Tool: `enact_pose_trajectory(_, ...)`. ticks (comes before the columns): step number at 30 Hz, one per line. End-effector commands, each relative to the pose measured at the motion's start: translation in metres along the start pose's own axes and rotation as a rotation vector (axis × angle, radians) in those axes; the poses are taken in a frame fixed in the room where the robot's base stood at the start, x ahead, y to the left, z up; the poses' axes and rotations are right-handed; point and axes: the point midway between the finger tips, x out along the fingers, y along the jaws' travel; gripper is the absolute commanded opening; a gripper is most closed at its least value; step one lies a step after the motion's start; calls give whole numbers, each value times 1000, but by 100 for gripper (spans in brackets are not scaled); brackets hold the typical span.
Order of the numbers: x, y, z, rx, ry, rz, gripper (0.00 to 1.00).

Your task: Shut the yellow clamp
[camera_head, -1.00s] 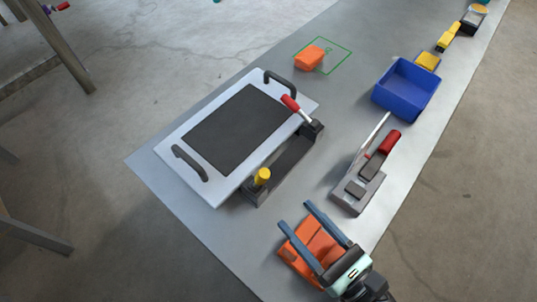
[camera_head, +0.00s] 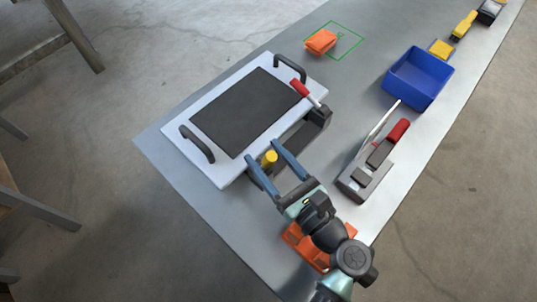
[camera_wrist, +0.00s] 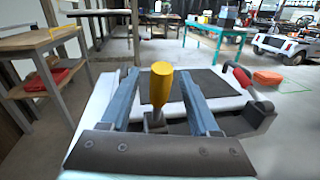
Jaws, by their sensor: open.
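The yellow clamp handle (camera_head: 269,159) stands up at the near end of the dark bracket beside the white panel (camera_head: 222,176). In the wrist view the yellow handle (camera_wrist: 161,82) rises upright between my two blue fingers. My gripper (camera_head: 262,150) is open, with one finger on each side of the handle. I cannot tell whether either finger touches it. The clamp's base is partly hidden by my gripper. A red-handled clamp (camera_head: 308,94) sits at the far end of the same bracket; it also shows in the wrist view (camera_wrist: 241,76).
A grey tool with a red grip (camera_head: 366,165) lies right of my gripper. An orange object (camera_head: 300,243) is partly under my arm. A blue bin (camera_head: 418,78) and an orange block (camera_head: 320,41) by a green outline stand farther back. The panel has two dark handles.

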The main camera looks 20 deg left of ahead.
Motion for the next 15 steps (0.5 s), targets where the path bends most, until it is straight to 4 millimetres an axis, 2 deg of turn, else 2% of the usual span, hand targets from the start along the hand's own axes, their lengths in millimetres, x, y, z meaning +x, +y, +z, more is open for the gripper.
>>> enact_pose_trajectory(3,0,0,0,0,0,0,60)
enact_pose_trajectory(13,-1,0,0,0,0,0,1)
enact_pose_trajectory(15,-1,0,0,0,0,0,0)
